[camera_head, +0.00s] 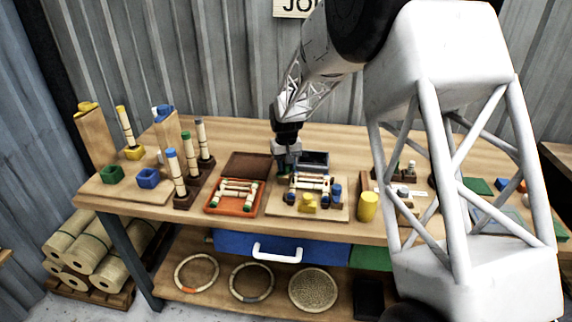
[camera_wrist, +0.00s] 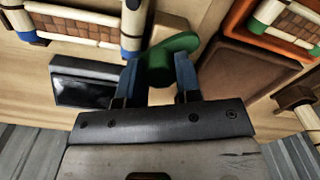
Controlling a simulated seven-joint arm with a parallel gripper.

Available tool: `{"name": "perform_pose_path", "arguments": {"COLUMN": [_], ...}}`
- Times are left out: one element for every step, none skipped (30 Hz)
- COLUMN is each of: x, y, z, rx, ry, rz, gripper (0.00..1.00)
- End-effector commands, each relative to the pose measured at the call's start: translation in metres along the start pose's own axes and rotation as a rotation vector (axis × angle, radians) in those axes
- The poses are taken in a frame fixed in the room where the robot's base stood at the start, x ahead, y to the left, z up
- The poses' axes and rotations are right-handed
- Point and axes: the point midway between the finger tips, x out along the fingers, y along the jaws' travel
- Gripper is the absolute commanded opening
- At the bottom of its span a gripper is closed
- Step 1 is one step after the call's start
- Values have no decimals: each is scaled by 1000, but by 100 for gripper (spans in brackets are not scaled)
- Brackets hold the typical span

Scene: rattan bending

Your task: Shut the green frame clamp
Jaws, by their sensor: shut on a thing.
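The green frame clamp (camera_wrist: 158,66) shows in the wrist view as a green block with a rounded arm reaching right. My gripper (camera_wrist: 157,72) has its two blue-grey fingers on either side of the green block, shut on it. The clamp stands beside a light post of the rattan frame (camera_wrist: 75,27), whose woven brown panel lies at the upper left. In the head view my gripper (camera_head: 285,170) points down at the back left corner of the frame's board (camera_head: 335,212). The fingers mostly hide the clamp there.
A dark open box (camera_wrist: 82,88) lies close by my gripper. An orange tray (camera_head: 233,210) with rattan pieces and a brown board (camera_head: 247,165) lie to the left. A yellow cylinder (camera_head: 367,206) stands right of the frame. Tall posts stand on the table's left.

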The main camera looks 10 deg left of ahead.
Motion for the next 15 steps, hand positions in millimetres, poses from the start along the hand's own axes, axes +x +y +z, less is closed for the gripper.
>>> {"name": "perform_pose_path", "arguments": {"x": [0, 0, -1, -1, -1, 0, 0, 0, 0, 0, 0, -1, -1, -1, -1], "y": [0, 0, 0, 0, 0, 0, 0, 0, 0, 0, 0, 0, 0, 0, 0], "z": [0, 0, 0, 0, 0, 0, 0, 0, 0, 0, 0, 0, 0, 0, 0], "rx": [43, 72, 110, 138, 166, 205, 233, 261, 300, 328, 356, 395, 423, 451, 489], "ry": [0, 0, 1, 1, 1, 1, 0, 0, 0, 0, 1, 1, 1, 1, 1], "rz": [0, 0, 0, 0, 0, 0, 0, 0, 0, 0, 0, 0, 0, 0, 0], "gripper": [8, 8, 8, 8, 8, 8, 8, 8, 8, 8, 8, 8, 8, 8, 8]}}
